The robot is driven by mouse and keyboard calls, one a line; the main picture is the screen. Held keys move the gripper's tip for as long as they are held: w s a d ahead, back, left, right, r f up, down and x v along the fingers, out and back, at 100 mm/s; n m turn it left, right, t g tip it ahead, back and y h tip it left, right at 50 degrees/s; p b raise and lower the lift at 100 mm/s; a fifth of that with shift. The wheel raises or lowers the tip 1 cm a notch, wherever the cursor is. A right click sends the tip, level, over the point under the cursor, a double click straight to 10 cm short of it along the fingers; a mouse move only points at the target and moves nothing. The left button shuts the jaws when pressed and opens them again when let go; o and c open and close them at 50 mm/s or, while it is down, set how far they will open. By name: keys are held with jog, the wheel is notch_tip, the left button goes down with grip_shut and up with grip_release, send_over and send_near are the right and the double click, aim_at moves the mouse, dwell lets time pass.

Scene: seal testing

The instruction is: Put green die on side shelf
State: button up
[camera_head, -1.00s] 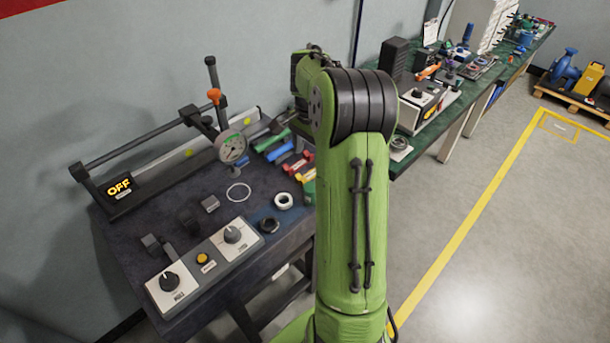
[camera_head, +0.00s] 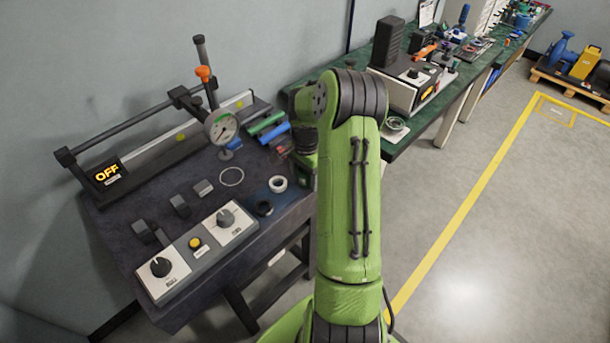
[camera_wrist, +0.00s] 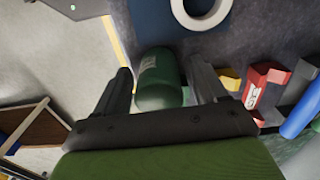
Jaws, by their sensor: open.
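A green cylinder with a pale label (camera_wrist: 158,72), which looks like the green die, stands between the fingers of my gripper (camera_wrist: 160,66) in the wrist view. The fingers are open, one on each side of it, with a visible gap on the right; contact on the left is unclear. In the head view my forearm hides the fingers and this cylinder. My wrist shows low beside the right end of the dark table (camera_head: 125,225). I cannot identify the side shelf for certain in either view.
Near the gripper lie a yellow piece (camera_wrist: 230,78), a red piece (camera_wrist: 262,85) and a blue bar (camera_wrist: 303,110). A white ring (camera_head: 278,183) sits on a blue mat. A dial gauge (camera_head: 221,127) and knob panel (camera_head: 196,243) stand left. A green bench (camera_head: 440,120) runs right.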

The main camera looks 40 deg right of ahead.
jog(key=shift+r, duration=0.1)
grip_shut()
notch_tip(320, 180, up, 10)
jog(key=shift+p, duration=0.9)
